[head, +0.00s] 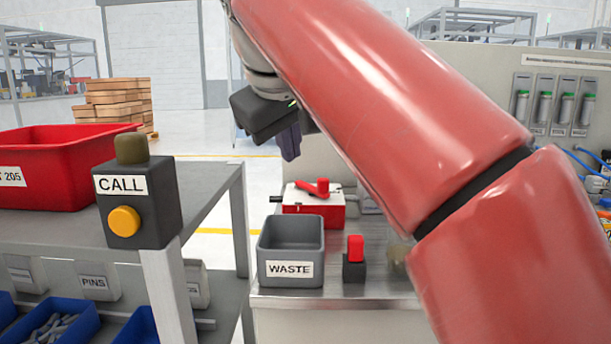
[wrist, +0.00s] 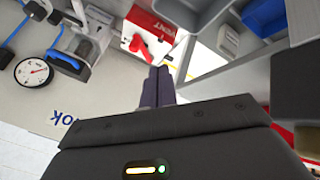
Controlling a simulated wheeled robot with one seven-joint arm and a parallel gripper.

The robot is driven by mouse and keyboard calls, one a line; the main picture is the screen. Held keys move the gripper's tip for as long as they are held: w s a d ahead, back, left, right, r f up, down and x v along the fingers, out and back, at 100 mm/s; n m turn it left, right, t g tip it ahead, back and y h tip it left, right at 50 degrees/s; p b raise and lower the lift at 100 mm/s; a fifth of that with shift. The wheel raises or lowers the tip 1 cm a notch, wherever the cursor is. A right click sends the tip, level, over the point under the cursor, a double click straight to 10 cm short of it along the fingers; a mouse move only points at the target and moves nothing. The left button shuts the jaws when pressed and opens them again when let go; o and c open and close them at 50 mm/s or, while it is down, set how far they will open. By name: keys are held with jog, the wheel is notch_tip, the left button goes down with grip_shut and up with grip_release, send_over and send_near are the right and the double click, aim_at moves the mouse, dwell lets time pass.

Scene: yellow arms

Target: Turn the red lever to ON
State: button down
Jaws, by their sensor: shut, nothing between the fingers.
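The red lever (head: 314,187) sits on top of a red and white box (head: 325,208) on the steel bench, behind the grey bin. In the wrist view the red lever (wrist: 140,44) shows just beyond the fingertips, on the box's white face (wrist: 165,58). My gripper (head: 291,150) is shut and empty, pointing down above and slightly left of the box in the head view. In the wrist view my gripper (wrist: 158,72) has its fingers together, apart from the lever as far as I can tell. ON and OFF marks are not readable.
A grey WASTE bin (head: 290,242) and a small black block with a red top (head: 355,256) stand in front of the box. A CALL button post (head: 138,208) and a red crate (head: 60,160) are at left. A gauge (wrist: 34,71) shows in the wrist view.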

jog(key=b+x, duration=0.2)
jog(key=x, duration=0.8)
jog(key=shift+w+d+b, duration=0.1)
jog(key=shift+w+b, duration=0.05)
jog(key=shift+b, duration=0.25)
jog(key=shift+w+d+r, duration=0.15)
jog(key=shift+w+d, duration=1.1)
jog(key=shift+d, duration=0.1)
